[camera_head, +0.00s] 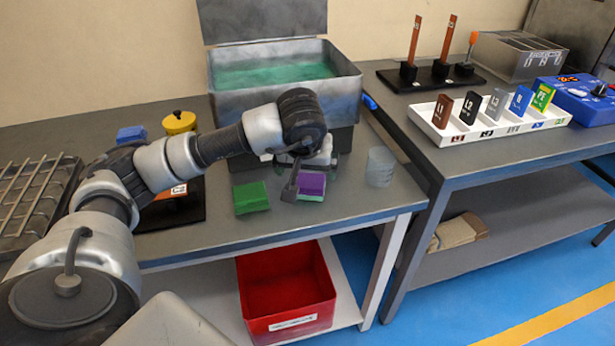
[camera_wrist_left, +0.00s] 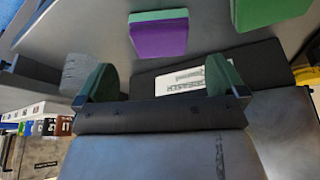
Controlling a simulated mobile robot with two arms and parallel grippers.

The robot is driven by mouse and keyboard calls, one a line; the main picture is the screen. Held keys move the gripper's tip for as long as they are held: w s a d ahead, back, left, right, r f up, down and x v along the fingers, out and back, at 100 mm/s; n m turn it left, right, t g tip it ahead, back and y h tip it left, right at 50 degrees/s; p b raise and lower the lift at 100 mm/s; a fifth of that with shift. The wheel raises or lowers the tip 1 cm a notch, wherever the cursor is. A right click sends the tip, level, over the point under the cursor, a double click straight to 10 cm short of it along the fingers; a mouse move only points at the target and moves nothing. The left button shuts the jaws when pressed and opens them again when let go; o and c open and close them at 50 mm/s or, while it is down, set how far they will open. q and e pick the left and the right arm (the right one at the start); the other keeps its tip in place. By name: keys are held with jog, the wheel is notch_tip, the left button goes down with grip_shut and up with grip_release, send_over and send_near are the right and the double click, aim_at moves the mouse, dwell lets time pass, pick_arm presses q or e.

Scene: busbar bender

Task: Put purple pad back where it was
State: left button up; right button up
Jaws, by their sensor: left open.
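The purple pad (camera_head: 312,186) lies on the left bench in front of the grey tank, with a light green layer along one edge. It also shows at the top of the wrist view (camera_wrist_left: 159,40), flat on the bench. A green pad (camera_head: 251,197) lies to its left, and part of it shows at the top right of the wrist view (camera_wrist_left: 268,10). My left gripper (camera_head: 303,162) is just behind the purple pad. In the wrist view its green-tipped fingers (camera_wrist_left: 163,80) are wide apart with nothing between them. The pad is apart from the fingers. My right gripper is not in view.
A clear beaker (camera_head: 380,167) stands right of the purple pad. The open grey tank (camera_head: 285,85) holds green liquid behind my gripper. A yellow-lidded pot (camera_head: 179,123) stands at the left. A red bin (camera_head: 286,291) is on the lower shelf. Bare bench lies in front of the pads.

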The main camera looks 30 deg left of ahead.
pick_arm(q)
jog(key=v, duration=0.5)
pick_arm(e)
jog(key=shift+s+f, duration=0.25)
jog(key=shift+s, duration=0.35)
pick_arm(q)
jog(key=shift+f, duration=0.1)
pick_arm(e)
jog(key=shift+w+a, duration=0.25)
